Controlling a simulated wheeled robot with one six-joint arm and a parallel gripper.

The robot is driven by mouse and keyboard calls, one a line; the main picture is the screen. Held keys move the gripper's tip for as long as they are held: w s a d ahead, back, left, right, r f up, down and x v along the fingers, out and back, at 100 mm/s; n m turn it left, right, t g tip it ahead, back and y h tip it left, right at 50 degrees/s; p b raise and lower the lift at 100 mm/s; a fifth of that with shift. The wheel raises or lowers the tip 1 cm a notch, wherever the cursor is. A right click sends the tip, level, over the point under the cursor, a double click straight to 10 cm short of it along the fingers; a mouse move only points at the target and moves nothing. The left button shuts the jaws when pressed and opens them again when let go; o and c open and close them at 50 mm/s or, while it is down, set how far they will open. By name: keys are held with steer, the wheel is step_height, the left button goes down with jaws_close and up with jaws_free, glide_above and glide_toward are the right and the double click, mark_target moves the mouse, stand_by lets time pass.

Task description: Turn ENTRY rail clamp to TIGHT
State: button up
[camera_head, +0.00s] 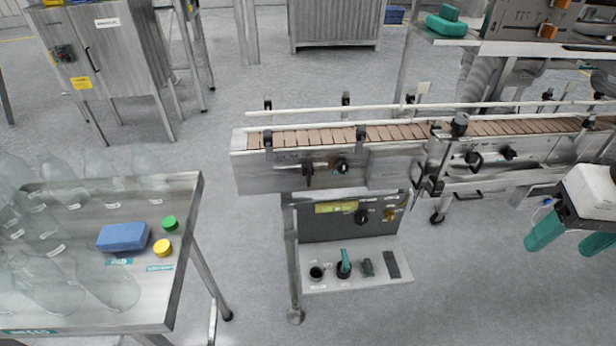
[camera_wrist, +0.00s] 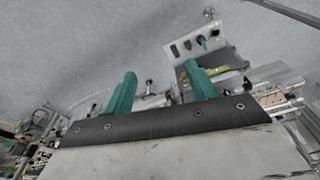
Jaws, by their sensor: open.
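A conveyor (camera_head: 400,160) with a brown slat belt and pale guide rails runs across the head view. On its front face, near the left end, are a black clamp handle (camera_head: 308,173) and a black round knob (camera_head: 341,166). A second pair, a black handle (camera_head: 473,160) and a knob (camera_head: 508,152), sits farther right. The labels are too small to read, so I cannot tell which is the ENTRY clamp or how it is set. My gripper (camera_head: 558,247) is open and empty at the right, in front of and apart from the conveyor. Its teal fingers also show spread in the wrist view (camera_wrist: 160,70).
A table (camera_head: 188,200) at left holds clear bottles, a blue block (camera_head: 123,237) and green and yellow caps. The floor between shelf and gripper is clear.

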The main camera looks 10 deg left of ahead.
steer(key=w+a+f+n+t+y, duration=0.15)
steer(key=w+a+f, duration=0.3)
steer(key=w, duration=0.65)
steer(key=w+a+f+n+t, duration=0.25)
steer(key=w+a, duration=0.25)
steer(key=w, duration=0.5)
steer(key=w+a+f+n+t+y, duration=0.1)
steer(key=w+a+f+n+t, duration=0.25)
steer(key=w, duration=0.75)
steer(key=n+t, duration=0.1)
steer(key=t, duration=0.3)
glide_toward(343, 169)
steer(key=w+d+r, duration=0.3)
steer(key=d+r, duration=0.3)
steer(key=s+a+f+n+t+y, duration=0.3)
steer(key=a+f+t, duration=0.15)
steer(key=f, duration=0.55)
steer(key=shift+h, duration=0.25)
steer(key=x, duration=0.7)
steer(key=shift+w+a, duration=0.25)
steer(key=shift+a, duration=0.1)
steer(key=c, duration=1)
